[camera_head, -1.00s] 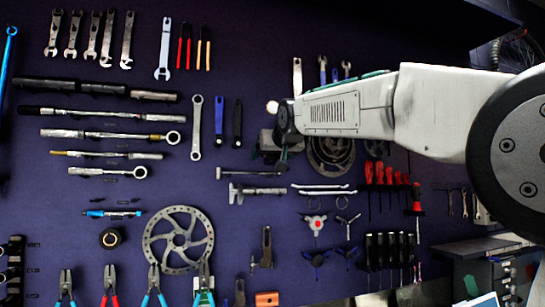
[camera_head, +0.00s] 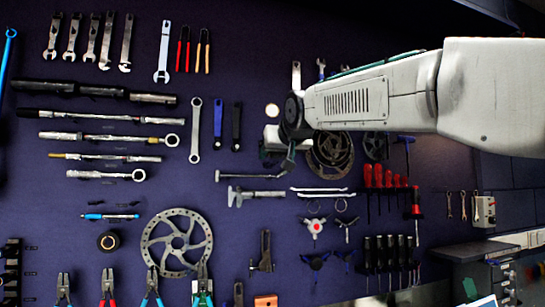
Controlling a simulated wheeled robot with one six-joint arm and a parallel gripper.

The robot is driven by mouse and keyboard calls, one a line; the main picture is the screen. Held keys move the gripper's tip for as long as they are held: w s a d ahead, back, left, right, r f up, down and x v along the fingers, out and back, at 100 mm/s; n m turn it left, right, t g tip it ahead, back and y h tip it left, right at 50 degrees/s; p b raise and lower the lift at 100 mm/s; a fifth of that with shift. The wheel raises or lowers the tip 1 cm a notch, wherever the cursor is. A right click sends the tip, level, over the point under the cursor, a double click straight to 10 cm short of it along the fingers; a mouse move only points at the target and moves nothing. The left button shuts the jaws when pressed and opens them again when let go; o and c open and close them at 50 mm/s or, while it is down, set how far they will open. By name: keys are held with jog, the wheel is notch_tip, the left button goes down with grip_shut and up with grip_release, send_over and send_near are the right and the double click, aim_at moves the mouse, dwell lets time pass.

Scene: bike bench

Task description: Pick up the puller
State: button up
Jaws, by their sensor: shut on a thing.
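The puller looks to be the slim dark metal bar tool (camera_head: 248,178) with a short upright end at its left, in front of the purple board just above a caliper. My gripper (camera_head: 287,165) is at the right end of this bar, pointing down from the end of my white arm. It is shut on the bar's right end, as far as the small view shows. The fingertips are small and dark, so the exact grip is hard to see. I cannot tell if the bar still touches the board.
The caliper (camera_head: 256,195) hangs close below the bar. Chainrings (camera_head: 330,157) hang behind my arm to the right. Red-handled screwdrivers (camera_head: 385,178) hang farther right. A large brake rotor (camera_head: 176,243) is lower left. Bare board lies left of the bar.

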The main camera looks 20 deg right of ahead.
aim_at(272, 156)
jog(key=s, duration=1.3)
jog(key=shift+w, duration=0.15)
jog(key=shift+w+t, duration=1.25)
jog(key=shift+w, duration=1.3)
jog(key=shift+w+t, duration=1.3)
jog(key=shift+w, duration=1.3)
jog(key=shift+w+t, duration=1.25)
jog(key=shift+w, duration=1.3)
jog(key=shift+w+f, duration=0.2)
jog(key=shift+w, duration=0.7)
